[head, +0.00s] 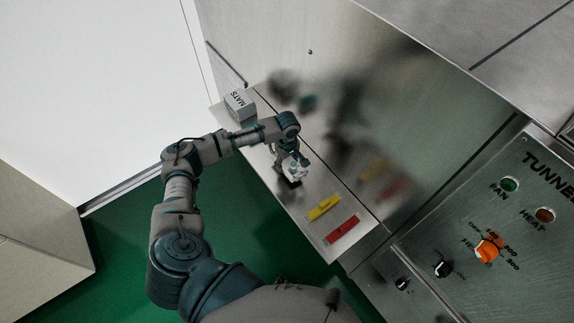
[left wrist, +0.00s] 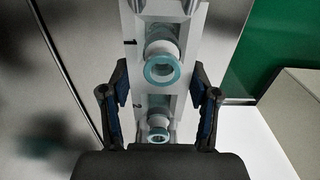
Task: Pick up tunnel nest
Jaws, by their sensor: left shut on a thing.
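The tunnel nest appears to be the pale grey rack (left wrist: 152,103) between my left fingers in the left wrist view. It is marked with numbers and holds vials with teal rims, one (left wrist: 162,69) above another (left wrist: 158,135). My left gripper (left wrist: 165,95) is shut on this rack, with one dark finger on each side. In the head view, my left gripper (head: 291,174) is low over the steel ledge, with a small white piece showing beside it. Whether the rack touches the ledge is hard to tell. My right gripper is not in view.
On the steel ledge (head: 270,197) lie a yellow tag (head: 323,208) and a red tag (head: 342,229). A grey box marked MATS (head: 239,105) stands at the ledge's far end. A shiny steel wall rises behind. A control panel (head: 515,210) with knobs is at right.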

